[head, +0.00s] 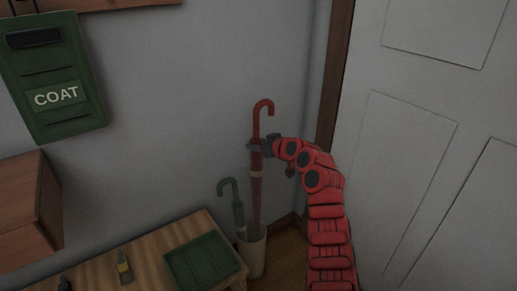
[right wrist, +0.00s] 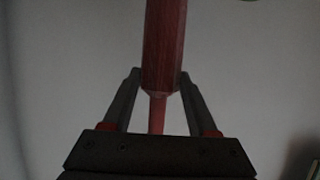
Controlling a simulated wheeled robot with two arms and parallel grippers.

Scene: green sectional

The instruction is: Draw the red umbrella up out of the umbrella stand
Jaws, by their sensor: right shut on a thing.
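The red umbrella (head: 256,186) stands upright with its hooked handle at the top and its lower end inside the pale umbrella stand (head: 253,256). My right gripper (head: 257,147) is shut on the umbrella below the hook. In the right wrist view the red umbrella (right wrist: 165,45) runs between the two fingers of my right gripper (right wrist: 163,85). The umbrella's lower tip is hidden by the stand. My left gripper does not show.
A green umbrella (head: 237,208) with a hooked handle leans in the same stand, left of the red one. A wooden bench (head: 150,254) with a green tray (head: 203,262) is close on the left. A white door (head: 410,130) is on the right.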

